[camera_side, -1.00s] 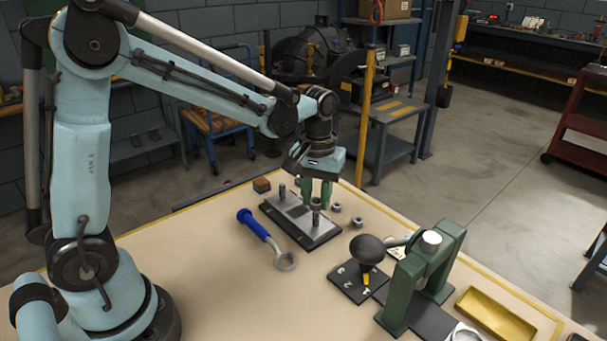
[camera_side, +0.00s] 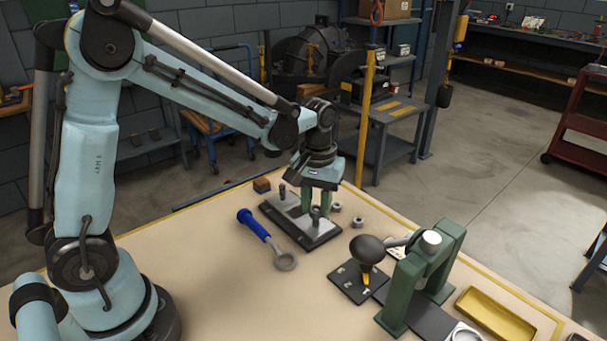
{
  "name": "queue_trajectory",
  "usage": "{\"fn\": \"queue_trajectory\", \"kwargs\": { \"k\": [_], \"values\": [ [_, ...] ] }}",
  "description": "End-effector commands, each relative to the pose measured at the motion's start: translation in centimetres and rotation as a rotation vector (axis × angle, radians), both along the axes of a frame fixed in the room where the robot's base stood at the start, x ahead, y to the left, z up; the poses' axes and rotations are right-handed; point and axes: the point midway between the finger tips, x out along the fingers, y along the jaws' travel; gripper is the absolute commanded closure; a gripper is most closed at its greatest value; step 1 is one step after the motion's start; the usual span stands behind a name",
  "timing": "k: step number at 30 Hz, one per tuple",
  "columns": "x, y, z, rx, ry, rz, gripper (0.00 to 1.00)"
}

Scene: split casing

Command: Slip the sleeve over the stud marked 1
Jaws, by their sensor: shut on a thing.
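A split casing (camera_side: 291,215), a pale metal plate on a dark base, lies on the bench with upright studs. One stud (camera_side: 282,191) stands at its left end; I cannot read any stud marks. My gripper (camera_side: 316,209) points down over the right part of the casing, with its green fingers low. It is shut on a small grey cylinder, which looks like the sleeve (camera_side: 316,215). The fingers partly hide it and the stud there. I cannot tell whether the sleeve is around the stud or above it.
A blue-handled ring tool (camera_side: 264,237) lies in front of the casing. A black-knobbed stand (camera_side: 367,249), green press (camera_side: 420,270) and yellow tray (camera_side: 495,313) stand further right.

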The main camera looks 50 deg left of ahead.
Motion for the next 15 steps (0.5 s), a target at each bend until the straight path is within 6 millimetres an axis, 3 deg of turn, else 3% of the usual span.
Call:
{"fn": "queue_trajectory", "kwargs": {
  "k": [15],
  "values": [
    [0.0,0.0,-1.4,0.0,0.0,0.0,0.99]
  ]
}}
